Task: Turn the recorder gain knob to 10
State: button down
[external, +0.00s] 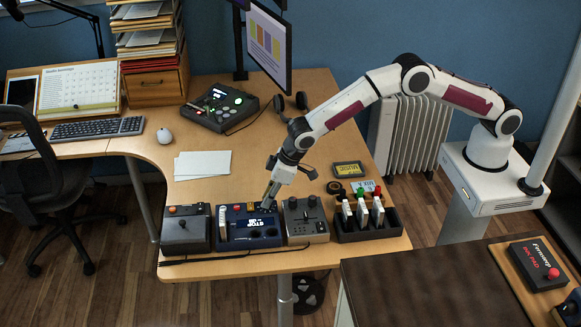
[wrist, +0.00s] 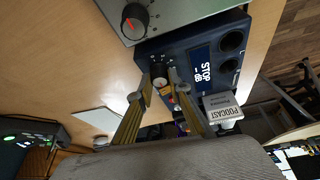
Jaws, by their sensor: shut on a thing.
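The recorder is a dark blue box (external: 233,232) on the front part of the desk, with a lit screen (wrist: 205,68) that shows STOP. Its gain knob (wrist: 158,71) is small and dark, with a pale top and small white marks around it. The marks are too small to read. My gripper (external: 267,204) points down over the recorder. In the wrist view, my gripper's (wrist: 161,88) two gold fingers close on the knob from both sides. The fingertips hide part of the knob. In the external view the gripper covers the knob.
A grey box (external: 306,221) with knobs stands right of the recorder; its red-marked knob (wrist: 134,22) is close to my fingers. A dark joystick box (external: 185,229) is at the left. A black rack (external: 388,224) is farther right. A white PODCAST card (wrist: 222,107) stands by the recorder.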

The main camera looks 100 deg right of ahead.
dwell(0.5)
jog(key=c, duration=1.9)
grip_release()
jog(key=shift+r, duration=0.15)
jog(key=shift+v, duration=5.9)
